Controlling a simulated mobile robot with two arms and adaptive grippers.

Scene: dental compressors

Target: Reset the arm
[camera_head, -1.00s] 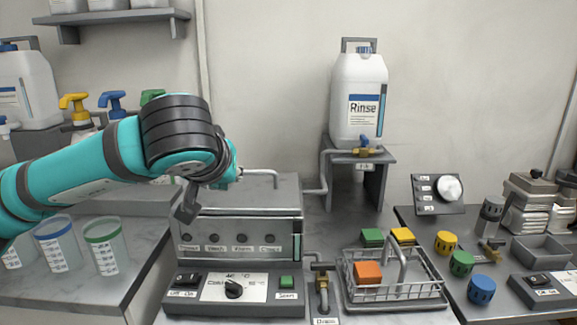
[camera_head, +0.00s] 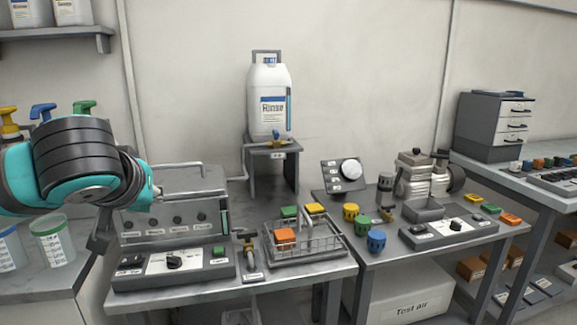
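My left arm comes in from the left edge, and its teal and black wrist fills the left of the view. My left gripper (camera_head: 101,232) shows as a dark finger part hanging below the wrist, in front of the left end of the grey washer unit (camera_head: 213,215). Its fingertips are mostly hidden or too small to tell open from shut. I see nothing clearly held in it. My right gripper and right arm are not in view.
A wire basket (camera_head: 322,248) with an orange block (camera_head: 285,236) stands beside the washer. The Rinse jug (camera_head: 269,100) sits on a raised stand (camera_head: 272,148). Cups (camera_head: 53,240) and pump bottles (camera_head: 43,111) are left. A drawer cabinet (camera_head: 494,127) stands far right.

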